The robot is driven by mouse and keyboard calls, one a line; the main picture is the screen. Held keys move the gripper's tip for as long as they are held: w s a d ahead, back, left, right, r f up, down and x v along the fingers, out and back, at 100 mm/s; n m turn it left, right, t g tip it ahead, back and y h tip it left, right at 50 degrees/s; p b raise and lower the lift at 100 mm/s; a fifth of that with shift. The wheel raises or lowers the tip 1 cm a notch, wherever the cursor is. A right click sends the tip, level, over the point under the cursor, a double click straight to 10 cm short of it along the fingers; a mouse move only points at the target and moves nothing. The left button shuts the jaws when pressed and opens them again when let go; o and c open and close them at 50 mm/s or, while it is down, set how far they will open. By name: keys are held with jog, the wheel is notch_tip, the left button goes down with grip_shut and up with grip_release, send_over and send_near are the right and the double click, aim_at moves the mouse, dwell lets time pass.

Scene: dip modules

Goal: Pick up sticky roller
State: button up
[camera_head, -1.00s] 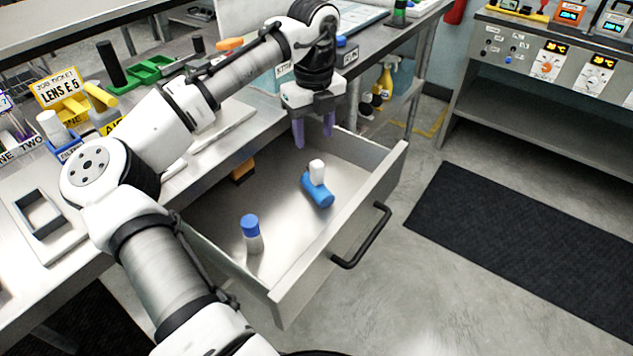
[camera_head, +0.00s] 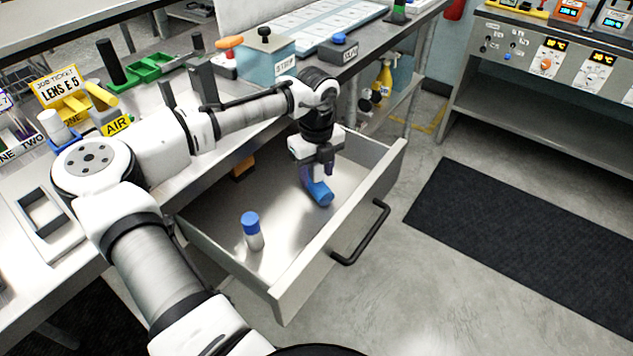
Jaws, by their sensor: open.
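The sticky roller (camera_head: 321,194), a blue cylinder, lies in the open drawer (camera_head: 290,300) toward its far right side. Its white upper part is hidden behind my gripper. The jaws are open. I cannot tell whether the fingers touch the roller.
A white bottle with a blue cap (camera_head: 252,231) stands in the near left part of the drawer. An orange-brown block (camera_head: 242,169) lies at the drawer's back. The drawer's front wall with a black handle (camera_head: 362,235) is on the right.

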grip_shut()
jog(key=shift+r, duration=0.15)
notch_tip(320, 180, up, 10)
jog(key=shift+f, duration=0.1)
dwell(0.5)
